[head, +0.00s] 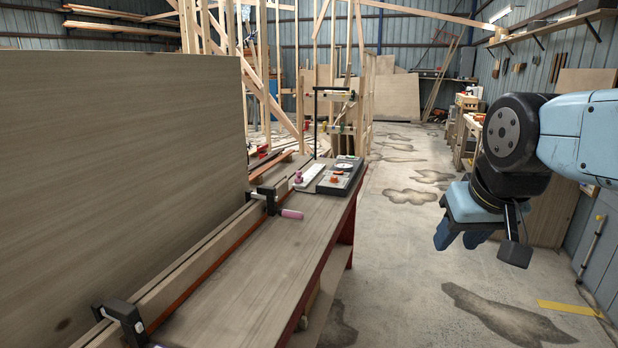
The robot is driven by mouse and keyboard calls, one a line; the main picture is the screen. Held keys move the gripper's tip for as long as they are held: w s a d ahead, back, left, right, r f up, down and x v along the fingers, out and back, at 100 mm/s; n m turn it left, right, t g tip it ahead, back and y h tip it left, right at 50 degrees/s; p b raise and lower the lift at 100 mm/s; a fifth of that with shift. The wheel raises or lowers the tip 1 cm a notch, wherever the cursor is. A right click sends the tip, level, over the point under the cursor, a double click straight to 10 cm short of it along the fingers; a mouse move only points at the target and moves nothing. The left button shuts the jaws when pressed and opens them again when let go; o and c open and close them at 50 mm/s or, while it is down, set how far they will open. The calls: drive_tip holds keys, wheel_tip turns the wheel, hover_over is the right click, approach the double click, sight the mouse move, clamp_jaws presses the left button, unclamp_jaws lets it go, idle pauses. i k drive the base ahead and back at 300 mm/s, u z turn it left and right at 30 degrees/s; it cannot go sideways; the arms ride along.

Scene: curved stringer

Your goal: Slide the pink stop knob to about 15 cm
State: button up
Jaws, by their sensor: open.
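A small pink knob (298,177) stands at the left end of a pale marked strip (310,176) on the far part of the wooden bench (262,262). The scale marks are too small to read. A larger pink handle (292,214) belongs to a dark clamp (268,197) on the bench fence, nearer to me. My gripper (458,241) is open and empty, pointing down over the floor to the right of the bench, well apart from the knob.
A dark device with a round dial (344,167) and an orange knob (335,180) sits right of the strip. A black post (316,125) rises behind. Another clamp (122,320) is near left. A tall wooden panel (120,165) borders the bench's left. The concrete floor between bench and gripper is clear.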

sight(299, 179)
drive_tip(key=k, duration=0.65)
drive_tip(key=z, duration=0.35)
drive_tip(key=i, duration=0.9)
drive_tip(key=z, duration=0.55)
drive_tip(key=i, duration=1.05)
drive_tip(key=u, duration=0.3)
drive_tip(key=i, duration=0.9)
drive_tip(key=u, duration=1)
drive_tip(key=i, duration=0.5)
drive_tip(key=u, duration=0.35)
drive_tip(key=k, duration=0.9)
drive_tip(key=u, duration=0.05)
